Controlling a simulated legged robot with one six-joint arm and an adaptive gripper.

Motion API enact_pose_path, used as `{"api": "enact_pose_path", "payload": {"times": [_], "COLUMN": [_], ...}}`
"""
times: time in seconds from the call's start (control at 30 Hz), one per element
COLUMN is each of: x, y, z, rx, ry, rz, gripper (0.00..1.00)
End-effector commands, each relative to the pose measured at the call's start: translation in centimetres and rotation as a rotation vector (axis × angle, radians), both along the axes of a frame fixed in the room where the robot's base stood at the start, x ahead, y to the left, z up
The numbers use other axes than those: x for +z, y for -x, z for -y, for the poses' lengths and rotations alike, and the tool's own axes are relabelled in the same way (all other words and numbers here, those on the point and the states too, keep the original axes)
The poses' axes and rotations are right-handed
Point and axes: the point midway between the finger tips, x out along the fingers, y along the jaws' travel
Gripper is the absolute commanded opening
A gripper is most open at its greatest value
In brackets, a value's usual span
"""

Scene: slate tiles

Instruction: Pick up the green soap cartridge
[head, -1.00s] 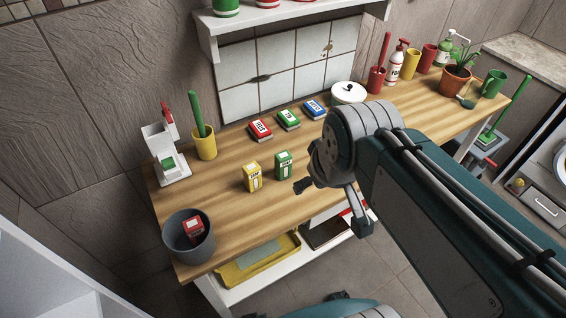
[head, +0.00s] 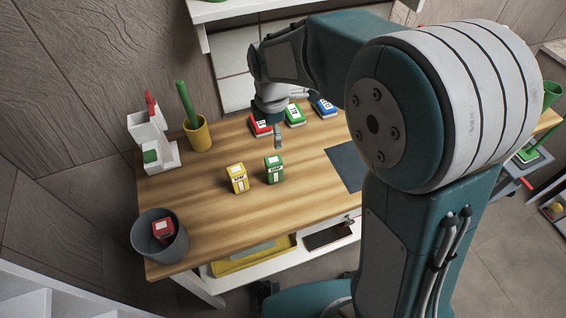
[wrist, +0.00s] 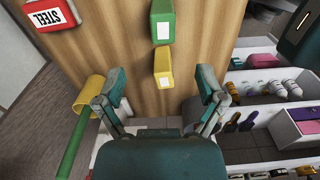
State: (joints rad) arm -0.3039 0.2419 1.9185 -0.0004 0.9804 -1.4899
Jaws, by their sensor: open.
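The green soap cartridge (head: 274,171) stands upright on the wooden bench, just right of a yellow soap cartridge (head: 237,179). My gripper (head: 278,138) is above the bench, pointing down, a little above the green cartridge in the picture. In the wrist view the open fingers of my gripper (wrist: 161,95) are spread wide with nothing between them. There the yellow cartridge (wrist: 163,70) lies just beyond the fingertips. The green cartridge (wrist: 162,22) is farther off behind it, at the top edge, with a white label showing.
Red (head: 259,124), green (head: 294,115) and blue (head: 323,107) boxes lie at the back. A white dispenser (head: 146,131) and a yellow cup (head: 197,134) stand at left. A grey bin (head: 160,247) holds a red box. A dark mat (head: 347,166) lies right. The bench front is clear.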

Motion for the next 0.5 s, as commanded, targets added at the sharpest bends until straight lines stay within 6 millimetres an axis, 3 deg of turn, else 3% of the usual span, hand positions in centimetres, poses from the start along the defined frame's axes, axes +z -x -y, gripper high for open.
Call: {"api": "enact_pose_path", "payload": {"times": [0.2, 0.5], "x": [-3.7, -6.5], "y": [0.1, 0.2], "z": [-0.3, 0.6], "rx": [-0.001, -0.004], "ry": [0.004, -0.002], "rz": [-0.005, -0.004], "gripper": [0.89, 0.89]}}
